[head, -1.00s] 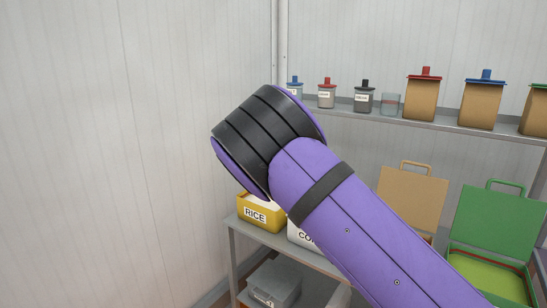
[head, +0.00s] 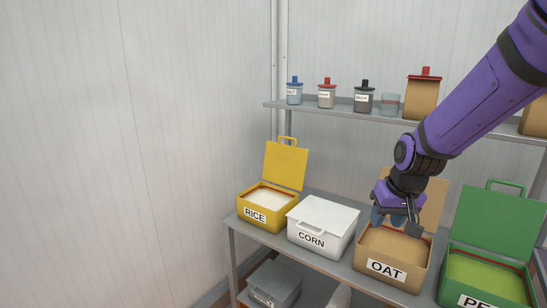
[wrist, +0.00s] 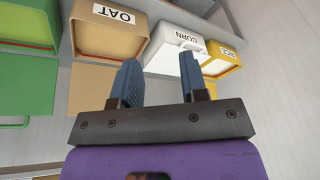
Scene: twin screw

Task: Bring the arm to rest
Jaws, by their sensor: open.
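My purple arm comes in from the upper right in the head view. My gripper (head: 394,216) hangs in front of and above the open OAT bin (head: 412,272). In the wrist view the two blue fingers of my gripper (wrist: 158,82) stand apart with nothing between them. Whether the fingers touch the OAT bin or its contents cannot be told, but they appear above it.
A RICE bin (head: 257,217) with its yellow lid up, a white CORN bin (head: 322,228) with its lid shut and an open green bin (head: 480,285) share the shelf. Jars (head: 326,95) line the upper shelf (head: 345,110). Free room lies to the left, before the wall.

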